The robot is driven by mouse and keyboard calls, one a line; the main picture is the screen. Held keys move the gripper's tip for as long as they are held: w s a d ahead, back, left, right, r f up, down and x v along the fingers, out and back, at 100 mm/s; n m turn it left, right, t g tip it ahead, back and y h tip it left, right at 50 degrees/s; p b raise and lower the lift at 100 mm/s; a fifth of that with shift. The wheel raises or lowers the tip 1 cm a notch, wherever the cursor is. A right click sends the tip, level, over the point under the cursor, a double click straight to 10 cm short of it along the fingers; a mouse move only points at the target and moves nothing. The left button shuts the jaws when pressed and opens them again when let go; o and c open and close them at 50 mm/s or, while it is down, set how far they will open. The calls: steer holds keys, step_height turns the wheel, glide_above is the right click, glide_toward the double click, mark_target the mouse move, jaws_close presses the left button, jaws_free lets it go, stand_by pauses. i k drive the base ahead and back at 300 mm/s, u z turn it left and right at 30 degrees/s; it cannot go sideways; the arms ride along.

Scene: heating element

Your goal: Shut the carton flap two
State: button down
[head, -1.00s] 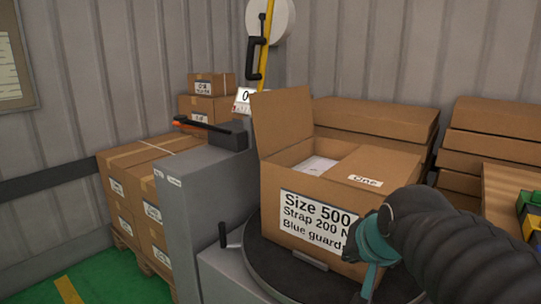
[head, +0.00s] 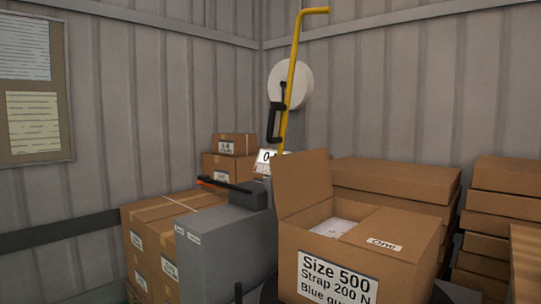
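The carton (head: 318,256) stands at the lower right of the head view, with a white label on its front reading "Size 500, Strap 200 N, Blue guard". Its left flap (head: 303,184) stands upright; no label shows on the side facing me. The right flap (head: 383,237), labelled "One", lies folded down over the right part of the opening. White contents (head: 333,228) show through the uncovered left part. My gripper is not in view.
A grey machine (head: 226,240) with a black-and-orange arm stands left of the carton. A yellow pole (head: 294,80) rises behind it. Stacked boxes (head: 160,245) stand at the left, and flat cartons (head: 500,215) are piled at the right. A notice board (head: 35,85) hangs on the left wall.

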mark_target(301, 180)
steer(key=u, duration=1.75)
steer(key=i, duration=1.6)
steer(key=z, duration=2.8)
steer(key=k, duration=0.5)
steer(key=z, duration=0.05)
steer(key=i, duration=0.4)
steer(key=u, duration=0.05)
